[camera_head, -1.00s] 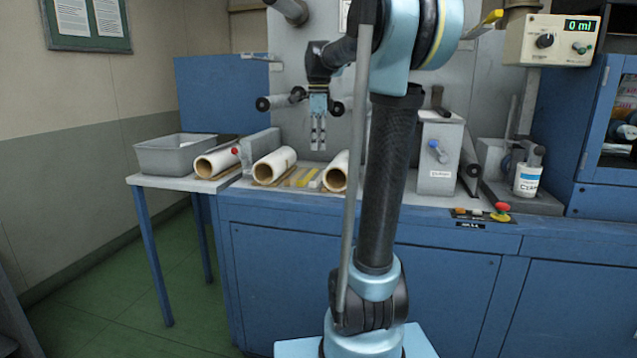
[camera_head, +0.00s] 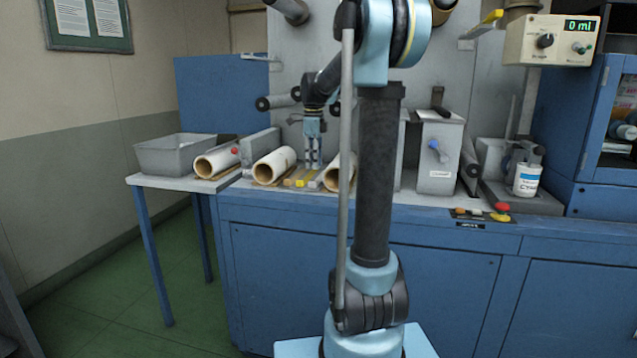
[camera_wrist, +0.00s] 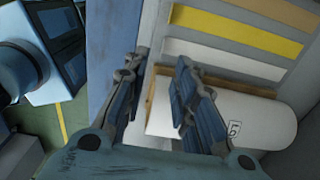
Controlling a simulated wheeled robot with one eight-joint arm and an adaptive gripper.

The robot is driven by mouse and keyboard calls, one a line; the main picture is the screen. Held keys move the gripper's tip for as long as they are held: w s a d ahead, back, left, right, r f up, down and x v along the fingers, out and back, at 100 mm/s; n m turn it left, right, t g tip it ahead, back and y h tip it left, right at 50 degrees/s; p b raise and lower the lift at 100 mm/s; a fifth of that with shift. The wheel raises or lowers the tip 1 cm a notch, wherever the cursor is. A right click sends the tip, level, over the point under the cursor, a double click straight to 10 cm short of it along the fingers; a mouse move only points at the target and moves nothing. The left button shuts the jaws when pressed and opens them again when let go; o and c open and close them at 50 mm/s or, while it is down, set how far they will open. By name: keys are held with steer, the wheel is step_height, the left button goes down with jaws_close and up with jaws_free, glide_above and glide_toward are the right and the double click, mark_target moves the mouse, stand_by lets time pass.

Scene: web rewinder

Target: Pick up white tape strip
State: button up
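The white tape strip (camera_wrist: 222,63) lies flat on the grey bench in the wrist view, between a yellow strip (camera_wrist: 237,33) and a white roll (camera_wrist: 262,118). My gripper (camera_wrist: 158,70) is open, with nothing between its fingers. Its right finger is beside the left end of the white strip, near the roll's wooden cradle; I cannot tell the height gap. In the head view my gripper (camera_head: 313,164) hangs pointing down over the bench between two rolls.
A tan strip (camera_wrist: 262,10) lies beyond the yellow one. In the head view, white rolls on cradles stand left (camera_head: 274,166) and right (camera_head: 334,176) of my gripper, close by. A grey metal box (camera_head: 439,155) stands farther right. A grey tub (camera_head: 176,156) is at the left.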

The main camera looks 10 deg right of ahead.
mark_target(315, 189)
steer(key=shift+w+d+f, duration=0.1)
steer(key=shift+f, duration=1.8)
steer(key=shift+d+f, duration=0.1)
steer(key=shift+f, duration=1.75)
jaws_close()
